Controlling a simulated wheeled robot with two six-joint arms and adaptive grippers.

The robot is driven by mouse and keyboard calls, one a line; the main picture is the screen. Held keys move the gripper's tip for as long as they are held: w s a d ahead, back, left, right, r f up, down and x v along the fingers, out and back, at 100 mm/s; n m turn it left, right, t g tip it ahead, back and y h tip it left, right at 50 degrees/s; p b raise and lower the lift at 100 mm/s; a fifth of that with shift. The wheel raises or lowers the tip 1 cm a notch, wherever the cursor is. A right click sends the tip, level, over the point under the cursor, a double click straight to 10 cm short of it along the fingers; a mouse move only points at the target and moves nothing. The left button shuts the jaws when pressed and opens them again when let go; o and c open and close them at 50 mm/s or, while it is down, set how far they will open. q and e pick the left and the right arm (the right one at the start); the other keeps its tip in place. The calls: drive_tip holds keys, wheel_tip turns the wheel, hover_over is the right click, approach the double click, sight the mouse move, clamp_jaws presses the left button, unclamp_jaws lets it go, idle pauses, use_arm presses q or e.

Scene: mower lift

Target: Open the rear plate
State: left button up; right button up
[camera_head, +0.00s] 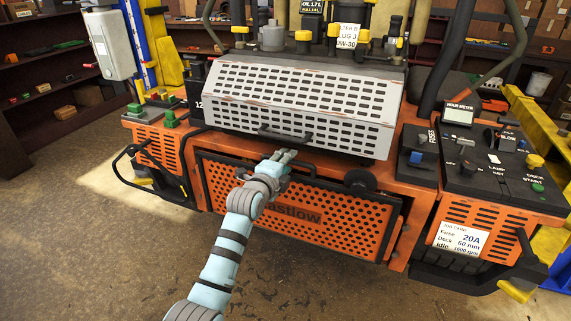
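A pale grey perforated plate (300,100) slants across the top rear of the orange mower, with a black bar handle (285,136) at its lower edge. Below it is an orange mesh panel (330,222) in a dark frame, with lettering partly hidden by my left arm. I cannot tell which of the two is the rear plate. My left gripper (283,156) is in front of the panel's top edge, just below the handle and seemingly apart from it. Its fingers are too small to tell whether they are open. My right gripper is not in view.
A black round knob (360,181) juts out near the panel's upper right. A control console (490,165) with switches and an hour meter (459,114) stands at the right. Black side guards stick out at both sides. Bare floor (120,265) lies at the front left.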

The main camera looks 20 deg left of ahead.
use_arm(q)
clamp_jaws()
drive_tip(key=shift+s, duration=0.1)
drive_tip(key=s+f+t+b, duration=0.3)
drive_tip(key=s+b, duration=0.4)
drive_tip(key=s, duration=0.2)
drive_tip(key=s+a+f+t+b, duration=0.1)
drive_tip(key=s+f+t+b, duration=0.2)
drive_tip(key=s+b, duration=0.4)
drive_tip(key=shift+s+f+t+b, duration=0.4)
drive_tip(key=shift+s+t, duration=0.1)
drive_tip(key=shift+s, duration=0.4)
